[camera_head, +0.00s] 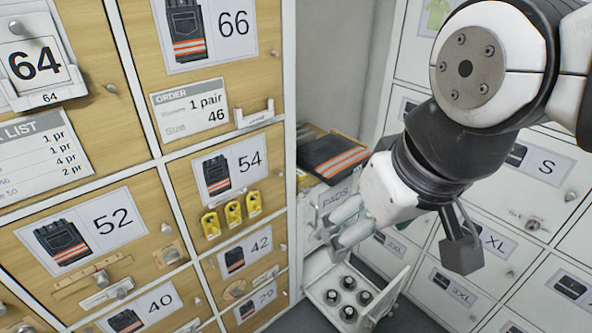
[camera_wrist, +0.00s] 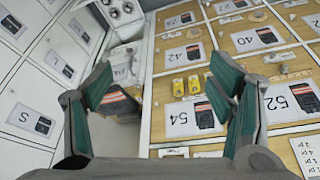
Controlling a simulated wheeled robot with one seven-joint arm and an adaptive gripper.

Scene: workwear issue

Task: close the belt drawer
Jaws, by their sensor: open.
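An open white drawer (camera_head: 322,285), taken to be the belt drawer, is pulled out low between the cabinets and holds several dark round items (camera_head: 348,283). No belt label can be read on it. The drawer and its round items also show at the top of the wrist view (camera_wrist: 121,30). My gripper (camera_head: 343,222) is above the drawer in the head view, apart from it, with its fingers spread and nothing between them. In the wrist view its two green-padded fingers (camera_wrist: 163,85) stand wide apart. The gripper and wrist hide part of the area behind the drawer.
Dark folded trousers with orange stripes (camera_head: 335,158) lie above a "PADS" label (camera_head: 336,196). Wooden numbered compartments (camera_head: 95,225) fill the left, with yellow tags (camera_head: 232,213) under 54. White lockers (camera_head: 455,290) stand at right. A narrow floor strip shows beside the drawer.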

